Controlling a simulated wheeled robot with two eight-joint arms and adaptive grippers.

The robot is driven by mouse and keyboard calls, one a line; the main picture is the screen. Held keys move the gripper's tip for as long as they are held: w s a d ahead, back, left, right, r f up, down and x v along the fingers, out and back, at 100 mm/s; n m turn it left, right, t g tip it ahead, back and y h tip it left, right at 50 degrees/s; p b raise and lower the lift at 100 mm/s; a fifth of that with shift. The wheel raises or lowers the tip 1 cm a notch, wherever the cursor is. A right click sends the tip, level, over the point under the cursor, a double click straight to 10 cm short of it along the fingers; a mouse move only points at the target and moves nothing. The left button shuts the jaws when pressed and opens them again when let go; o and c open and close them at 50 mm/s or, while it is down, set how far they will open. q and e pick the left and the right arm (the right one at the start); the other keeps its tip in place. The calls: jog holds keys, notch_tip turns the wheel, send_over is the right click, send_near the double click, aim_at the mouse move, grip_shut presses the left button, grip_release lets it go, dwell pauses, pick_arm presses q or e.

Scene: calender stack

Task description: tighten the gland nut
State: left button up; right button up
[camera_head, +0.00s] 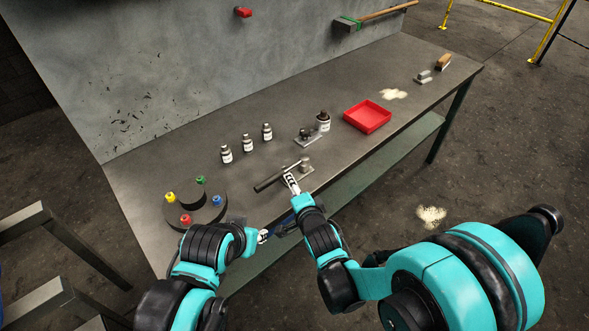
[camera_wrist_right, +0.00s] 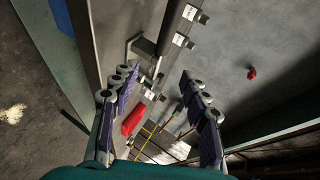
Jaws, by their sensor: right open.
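A wrench with a dark handle (camera_head: 268,182) lies across the front middle of the bench. Its thin metal end reaches toward a small grey fitting (camera_head: 306,164) on a flat plate (camera_head: 302,178), which looks like the gland nut's fixture. Whether the wrench sits on the nut is too small to tell. My right gripper (camera_head: 291,183) is open beside the metal part of the wrench. In the right wrist view its fingers (camera_wrist_right: 160,105) stand wide apart, with the dark handle (camera_wrist_right: 171,25) beyond them. My left gripper (camera_head: 263,236) is low at the bench's front edge; its jaw opening is unclear.
Several labelled bottles (camera_head: 247,143) stand behind the wrench. A second plate with fittings (camera_head: 306,136) and a red tray (camera_head: 367,116) are to the right. A round dark stand with coloured knobs (camera_head: 208,212) is at left. A hammer (camera_head: 345,25) hangs on the wall.

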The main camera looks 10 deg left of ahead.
aim_at(280, 177)
jog(key=shift+a+f, duration=0.35)
jog(key=shift+a, duration=0.35)
jog(key=shift+a+f, duration=0.15)
jog(key=shift+a, duration=0.1)
jog(key=shift+m, duration=0.3)
jog(key=b+x, duration=0.2)
jog(key=x, duration=0.5)
jog(key=shift+w+a+b, duration=0.1)
jog(key=shift+a+b, duration=0.2)
jog(key=shift+c, duration=0.7)
grip_shut()
